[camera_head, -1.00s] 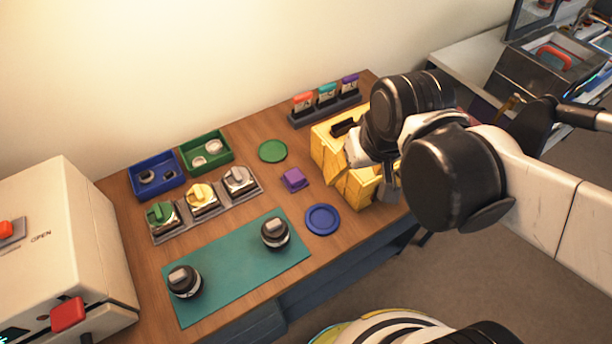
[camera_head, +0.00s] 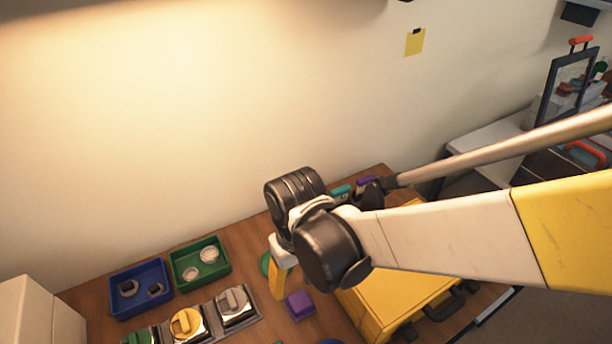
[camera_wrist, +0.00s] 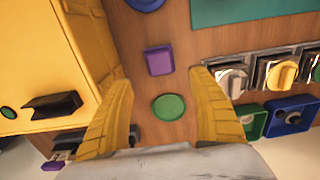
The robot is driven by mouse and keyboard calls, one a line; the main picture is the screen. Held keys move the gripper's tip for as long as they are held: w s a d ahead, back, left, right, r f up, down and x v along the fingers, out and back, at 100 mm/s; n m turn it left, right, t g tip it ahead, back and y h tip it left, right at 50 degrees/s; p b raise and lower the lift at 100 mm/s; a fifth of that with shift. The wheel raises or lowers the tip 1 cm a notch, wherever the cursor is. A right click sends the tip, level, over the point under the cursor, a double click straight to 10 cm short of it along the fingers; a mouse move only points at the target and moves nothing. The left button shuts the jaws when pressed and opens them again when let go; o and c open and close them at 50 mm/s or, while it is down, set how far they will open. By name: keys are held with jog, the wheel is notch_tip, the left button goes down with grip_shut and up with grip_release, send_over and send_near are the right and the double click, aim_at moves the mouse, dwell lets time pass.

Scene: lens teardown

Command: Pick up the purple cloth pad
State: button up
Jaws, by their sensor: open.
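The purple cloth pad (camera_head: 299,305) is a small purple block lying on the wooden table, left of the yellow case. In the wrist view the purple pad (camera_wrist: 159,61) lies ahead of my gripper, past the fingertips and roughly in line with the gap between them. My gripper (camera_wrist: 157,78) is open and empty, with its two yellow fingers spread on either side of that gap. In the head view a yellow finger (camera_head: 278,280) hangs just left of the pad. The other finger is hidden behind my arm.
A yellow case (camera_head: 400,300) stands right of the pad. A green disc (camera_wrist: 169,107) lies between my fingers in the wrist view. A green tray (camera_head: 200,264), a blue tray (camera_head: 141,289) and a grey holder (camera_head: 258,318) with knobbed blocks are to the left.

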aim_at(300, 300)
jog(key=f, duration=0.1)
jog(key=f+b, duration=0.1)
jog(key=f, duration=0.1)
jog(key=shift+s, duration=0.35)
jog(key=f+b, duration=0.3)
jog(key=f, duration=0.3)
jog(key=shift+w+f, duration=0.1)
jog(key=shift+w, duration=0.1)
jog(key=c, duration=1.2)
jog(key=shift+c, duration=0.2)
notch_tip(300, 300, up, 10)
jog(key=p, duration=0.4)
jog(key=shift+p, duration=0.3)
